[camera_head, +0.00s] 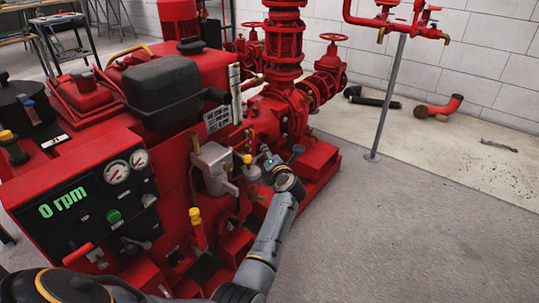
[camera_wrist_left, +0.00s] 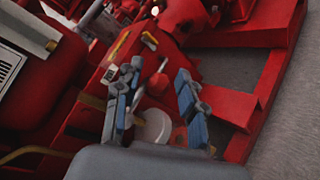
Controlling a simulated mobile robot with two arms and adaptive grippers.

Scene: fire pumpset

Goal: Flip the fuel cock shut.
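My left gripper (camera_head: 281,156) is beside the red engine and pump set, low in front of the pump body. In the left wrist view its two blue-grey fingers (camera_wrist_left: 157,73) are apart, with nothing clamped between them. A small red part (camera_wrist_left: 158,83) and a pale round cup (camera_wrist_left: 153,126) show in the gap between the fingers; I cannot tell whether either finger touches them. In the head view a small brass-yellow fitting (camera_head: 247,160) sits just left of the gripper. I cannot clearly make out the fuel cock or its lever position. My right gripper is not in view.
A grey canister (camera_head: 214,168) and a yellow-capped filler (camera_head: 195,216) stand left of my forearm. The control panel (camera_head: 105,205) reads 0 rpm. Red base rails (camera_wrist_left: 232,106) lie close to the right finger. Open grey floor (camera_head: 400,235) is to the right.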

